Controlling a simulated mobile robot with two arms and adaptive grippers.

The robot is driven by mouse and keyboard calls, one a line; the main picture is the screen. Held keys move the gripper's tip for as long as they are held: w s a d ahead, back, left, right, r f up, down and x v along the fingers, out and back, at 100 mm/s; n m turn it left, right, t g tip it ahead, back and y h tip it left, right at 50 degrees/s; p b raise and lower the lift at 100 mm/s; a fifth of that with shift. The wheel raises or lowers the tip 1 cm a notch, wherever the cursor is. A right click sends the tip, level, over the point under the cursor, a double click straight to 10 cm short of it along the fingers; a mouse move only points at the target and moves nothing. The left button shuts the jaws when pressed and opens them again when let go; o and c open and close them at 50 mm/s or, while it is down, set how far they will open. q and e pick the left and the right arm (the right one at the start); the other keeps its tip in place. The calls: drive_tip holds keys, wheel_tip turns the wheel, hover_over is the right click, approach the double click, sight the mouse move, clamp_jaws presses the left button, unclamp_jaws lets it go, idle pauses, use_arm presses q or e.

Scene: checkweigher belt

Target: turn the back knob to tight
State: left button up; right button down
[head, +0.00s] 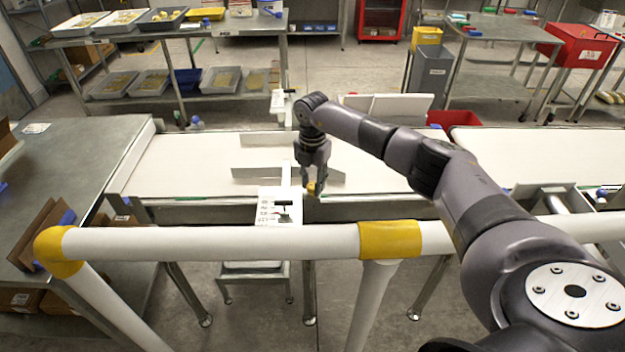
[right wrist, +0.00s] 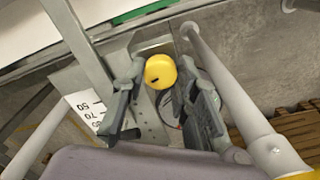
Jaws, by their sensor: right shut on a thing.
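The back knob (head: 311,188) is small and yellow, at the near edge of the belt beside a white scale plate (head: 275,206). In the right wrist view the yellow knob (right wrist: 160,71) shows its round face with a short dark mark near its middle. My right gripper (head: 315,184) reaches down over it from the belt side. In the wrist view the fingers of my right gripper (right wrist: 162,72) stand on both sides of the knob, shut on it. The mark's tight or loose sense cannot be read. My left gripper is not in view.
A white guard rail (head: 200,243) with yellow joints runs across the front. Upright metal guide plates (head: 262,140) stand on the pale belt (head: 190,165) near my gripper. The numbered scale (right wrist: 85,103) lies left of the knob in the wrist view. A steel table (head: 60,165) stands at left.

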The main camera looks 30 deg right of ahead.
sight(313, 184)
drive_tip(key=shift+w+d+r+m+p, duration=0.1)
drive_tip(key=shift+m+p, duration=0.05)
drive_tip(key=shift+m, duration=0.45)
drive_tip(key=shift+r+m+p, duration=0.1)
drive_tip(key=shift+m+p, duration=0.05)
drive_tip(key=shift+m, duration=0.45)
drive_tip(key=shift+f+m, duration=0.1)
drive_tip(key=shift+m, duration=0.2)
drive_tip(key=c, duration=1.2)
unclamp_jaws()
drive_tip(key=shift+c, duration=0.2)
wheel_tip(313, 184, up, 12)
